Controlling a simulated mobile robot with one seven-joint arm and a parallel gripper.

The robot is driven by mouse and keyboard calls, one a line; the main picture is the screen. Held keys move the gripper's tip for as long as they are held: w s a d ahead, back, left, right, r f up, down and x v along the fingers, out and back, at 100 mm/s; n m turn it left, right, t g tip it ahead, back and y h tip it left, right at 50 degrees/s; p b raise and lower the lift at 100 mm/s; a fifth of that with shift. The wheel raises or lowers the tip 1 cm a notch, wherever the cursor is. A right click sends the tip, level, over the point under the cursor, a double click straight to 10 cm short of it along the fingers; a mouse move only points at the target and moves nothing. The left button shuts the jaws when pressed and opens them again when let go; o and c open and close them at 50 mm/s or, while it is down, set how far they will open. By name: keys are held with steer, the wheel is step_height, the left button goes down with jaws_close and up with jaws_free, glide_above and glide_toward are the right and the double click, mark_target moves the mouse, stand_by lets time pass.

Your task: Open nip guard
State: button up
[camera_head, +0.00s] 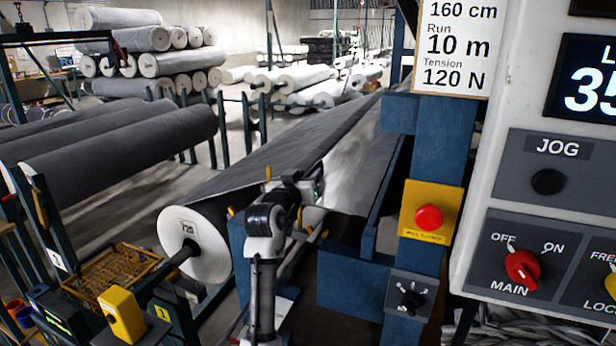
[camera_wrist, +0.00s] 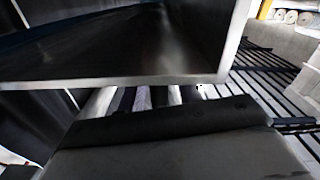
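My arm reaches up beside the machine in the head view, and my gripper (camera_head: 314,184) is at its far end, against the grey web and a pale, shiny panel (camera_head: 350,165). This panel may be the nip guard, but I cannot be sure. In the wrist view a dark panel with a light metal edge (camera_wrist: 120,83) fills the upper part, close to the camera. A dark, blurred block (camera_wrist: 170,135) lies below it. I cannot make out the fingers or any grip on a handle in either view.
A grey roll (camera_head: 194,240) stands left of my arm, with more rolls (camera_head: 120,140) on racks behind. Blue machine frame (camera_head: 350,280) stands close on the right, with a red button (camera_head: 429,217) and a small knob (camera_head: 411,299). A control panel (camera_head: 560,200) fills the right edge.

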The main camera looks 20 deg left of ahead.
jaws_close()
